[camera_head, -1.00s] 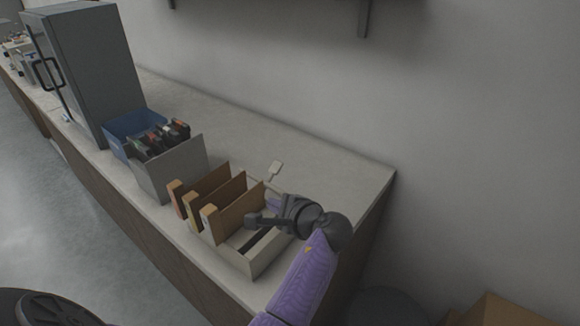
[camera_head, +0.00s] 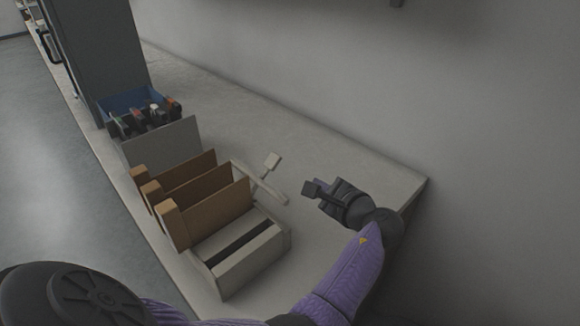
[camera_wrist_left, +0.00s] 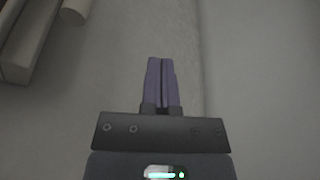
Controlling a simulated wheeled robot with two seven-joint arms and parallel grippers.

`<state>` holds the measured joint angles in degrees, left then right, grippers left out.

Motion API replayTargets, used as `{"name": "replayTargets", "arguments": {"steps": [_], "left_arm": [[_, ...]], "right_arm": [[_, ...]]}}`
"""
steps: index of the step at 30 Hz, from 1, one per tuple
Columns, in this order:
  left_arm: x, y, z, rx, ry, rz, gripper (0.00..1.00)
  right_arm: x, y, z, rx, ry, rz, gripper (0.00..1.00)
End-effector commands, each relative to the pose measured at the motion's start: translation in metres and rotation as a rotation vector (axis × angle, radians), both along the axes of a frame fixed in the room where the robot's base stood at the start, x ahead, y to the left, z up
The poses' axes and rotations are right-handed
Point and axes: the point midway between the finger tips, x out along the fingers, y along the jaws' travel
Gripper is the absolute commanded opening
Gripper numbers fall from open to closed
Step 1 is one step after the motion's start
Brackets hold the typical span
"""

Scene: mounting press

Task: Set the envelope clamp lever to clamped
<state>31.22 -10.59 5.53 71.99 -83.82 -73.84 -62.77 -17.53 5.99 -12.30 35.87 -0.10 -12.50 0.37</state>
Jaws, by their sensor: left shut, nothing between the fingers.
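The envelope clamp lever is a thin pale stem with a flat white handle (camera_head: 272,160), standing tilted behind the envelope rack. A pale round-ended bar (camera_head: 270,189) runs beside its foot; what seems its rounded end shows at the top left of the wrist view (camera_wrist_left: 76,10). The pale rack (camera_head: 236,272) holds brown envelopes (camera_head: 218,212) upright at its left part. My left gripper (camera_head: 316,188) is to the right of the bar and handle, apart from both. Its purple fingers (camera_wrist_left: 160,82) are shut and empty above the bare counter. My right gripper is not seen.
A grey box (camera_head: 165,146) and a blue bin (camera_head: 122,104) with dark items stand left of the rack, before a tall grey cabinet (camera_head: 100,45).

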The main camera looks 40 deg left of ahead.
Motion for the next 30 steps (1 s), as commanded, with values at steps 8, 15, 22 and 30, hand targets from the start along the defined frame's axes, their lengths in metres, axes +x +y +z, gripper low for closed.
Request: {"name": "replayTargets", "arguments": {"steps": [8,15,22,30], "left_arm": [[0.004,0.011,-0.004,0.001,0.001,0.0,0.0],[0.018,0.058,-0.019,0.001,0.001,0.002,0.0],[0.023,0.094,-0.015,-0.002,-0.005,0.001,0.0],[0.004,0.095,0.006,-0.002,-0.003,0.0,0.0]], "right_arm": [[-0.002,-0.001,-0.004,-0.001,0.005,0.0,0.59],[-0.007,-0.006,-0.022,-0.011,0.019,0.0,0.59],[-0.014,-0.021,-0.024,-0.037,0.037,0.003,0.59],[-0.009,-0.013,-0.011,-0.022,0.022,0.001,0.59]]}}
